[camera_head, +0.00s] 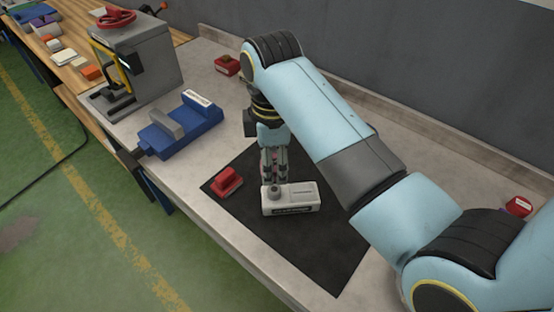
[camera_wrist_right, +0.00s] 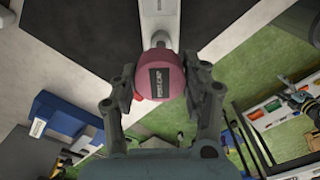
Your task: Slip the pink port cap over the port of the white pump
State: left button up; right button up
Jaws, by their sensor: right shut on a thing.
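The white pump (camera_head: 300,203) lies on a black mat, its grey round port (camera_head: 273,190) showing at its left end. In the right wrist view the pump's white body (camera_wrist_right: 159,22) runs up from behind the cap. My right gripper (camera_head: 274,175) points down just behind the port in the head view. In the wrist view its fingers (camera_wrist_right: 160,82) are shut on the pink port cap (camera_wrist_right: 160,72), one on each side. I cannot tell whether cap and port touch. My left gripper is in neither view.
A red block (camera_head: 227,183) sits on the mat (camera_head: 310,245) left of the pump. A blue fixture (camera_head: 180,130) and a grey machine with a red wheel (camera_head: 140,55) stand further left. Red items lie at the bench's back (camera_head: 227,65) and right (camera_head: 518,206). The mat's front is clear.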

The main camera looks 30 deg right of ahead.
aim_at(274, 189)
jog(key=shift+s+d, duration=0.1)
jog(key=shift+f, duration=0.55)
jog(key=shift+f+b, duration=0.35)
jog(key=shift+f, duration=0.35)
jog(key=shift+f+b, duration=0.3)
jog(key=shift+f, duration=1.75)
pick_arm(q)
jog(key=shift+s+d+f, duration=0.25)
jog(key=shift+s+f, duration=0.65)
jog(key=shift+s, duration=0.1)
pick_arm(e)
jog(key=shift+f, duration=0.4)
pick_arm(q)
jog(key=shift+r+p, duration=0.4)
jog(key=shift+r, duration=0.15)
